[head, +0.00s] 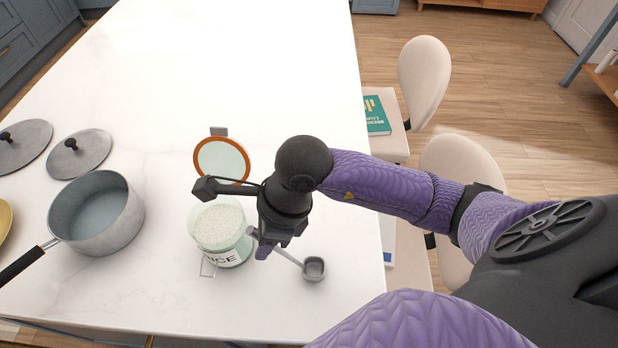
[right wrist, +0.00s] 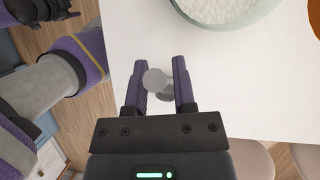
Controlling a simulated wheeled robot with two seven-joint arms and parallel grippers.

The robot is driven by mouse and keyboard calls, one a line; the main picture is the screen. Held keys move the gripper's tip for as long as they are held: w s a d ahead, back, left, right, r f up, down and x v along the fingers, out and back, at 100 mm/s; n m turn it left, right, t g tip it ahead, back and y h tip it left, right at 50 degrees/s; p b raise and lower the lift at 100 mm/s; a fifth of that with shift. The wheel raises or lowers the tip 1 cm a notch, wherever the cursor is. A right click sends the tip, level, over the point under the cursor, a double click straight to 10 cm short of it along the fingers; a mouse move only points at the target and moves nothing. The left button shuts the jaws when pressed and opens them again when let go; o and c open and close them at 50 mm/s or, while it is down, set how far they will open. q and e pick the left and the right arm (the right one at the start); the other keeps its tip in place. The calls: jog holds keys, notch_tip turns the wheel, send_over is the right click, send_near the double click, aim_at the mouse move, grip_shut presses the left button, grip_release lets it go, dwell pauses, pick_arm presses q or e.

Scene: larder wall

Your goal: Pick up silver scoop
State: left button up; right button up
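The silver scoop (head: 314,269) is at the counter's front, to the right of the rice jar. Its cup is at the lower right and its handle slants up-left beneath my right gripper (head: 265,250). In the right wrist view, a round grey part of the scoop (right wrist: 155,79) shows between the two purple fingers of my right gripper (right wrist: 160,78). The fingers are apart, with slim gaps beside this part. I cannot tell whether the scoop touches the counter all along. My left gripper cannot be made out in the head view.
The open glass rice jar (head: 220,234) stands close left of my right gripper, its orange-rimmed lid (head: 221,159) behind. A grey saucepan (head: 97,213) and lids (head: 80,153) are at left. The white counter (head: 270,60) is clear toward the back. Chairs (head: 424,80) stand at right.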

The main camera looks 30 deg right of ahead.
grip_shut()
notch_tip(320, 180, up, 10)
jog(key=shift+f+p, duration=0.25)
jog(key=shift+p, duration=0.75)
pick_arm(q)
notch_tip(320, 180, up, 2)
pick_arm(e)
jog(key=shift+r, duration=0.3)
pick_arm(q)
jog(key=shift+a, duration=0.1)
